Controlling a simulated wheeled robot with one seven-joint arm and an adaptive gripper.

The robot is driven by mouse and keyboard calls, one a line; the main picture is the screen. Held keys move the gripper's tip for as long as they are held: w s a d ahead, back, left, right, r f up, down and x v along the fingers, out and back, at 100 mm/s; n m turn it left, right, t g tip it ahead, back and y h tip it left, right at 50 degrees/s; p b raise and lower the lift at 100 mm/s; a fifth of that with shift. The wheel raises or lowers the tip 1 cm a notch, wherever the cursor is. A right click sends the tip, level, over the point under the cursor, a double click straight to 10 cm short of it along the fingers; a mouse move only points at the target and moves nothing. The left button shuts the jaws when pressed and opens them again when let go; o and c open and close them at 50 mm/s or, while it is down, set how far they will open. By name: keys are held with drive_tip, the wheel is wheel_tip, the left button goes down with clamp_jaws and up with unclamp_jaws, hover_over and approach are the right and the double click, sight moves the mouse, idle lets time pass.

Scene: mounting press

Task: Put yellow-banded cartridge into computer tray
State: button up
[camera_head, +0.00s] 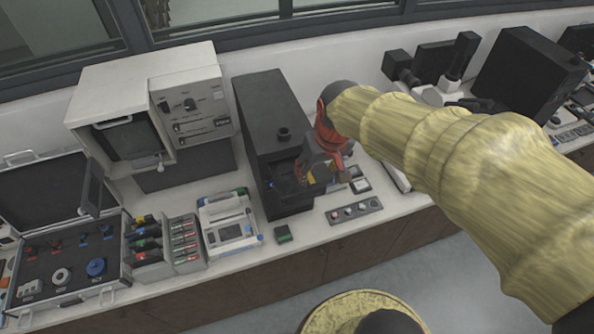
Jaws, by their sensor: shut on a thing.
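My gripper (322,172) is at the front right of the black computer tower (270,103). It is shut on a small dark cartridge with a yellow part (312,178), mostly hidden by the fingers. The tower's recessed front section, where the tray seems to be (284,174), is just left of the gripper. Whether the cartridge touches the tray, I cannot tell.
A green-marked cartridge (283,234) lies at the counter's front edge. A rack (184,243) of colour-banded cartridges, a white-blue device (230,226) and an open case (66,262) stand left. A button panel (354,211) lies right of the tower.

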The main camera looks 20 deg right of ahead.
drive_tip(key=w+f, duration=0.2)
drive_tip(key=w+a+f+p, duration=0.1)
drive_tip(key=w+f, duration=0.1)
drive_tip(key=w, duration=0.1)
drive_tip(key=w+a+f, duration=0.1)
drive_tip(key=w+f, duration=0.2)
drive_tip(key=shift+w, duration=0.15)
drive_tip(key=shift+w+f+p, duration=0.2)
drive_tip(key=shift+f+p, duration=0.1)
drive_tip(key=shift+f, duration=0.15)
drive_tip(key=x, duration=0.2)
drive_tip(key=shift+s+f, duration=0.2)
drive_tip(key=shift+f, duration=0.3)
drive_tip(key=shift+f+b, duration=0.35)
drive_tip(key=shift+f, duration=0.15)
drive_tip(key=shift+f, duration=0.1)
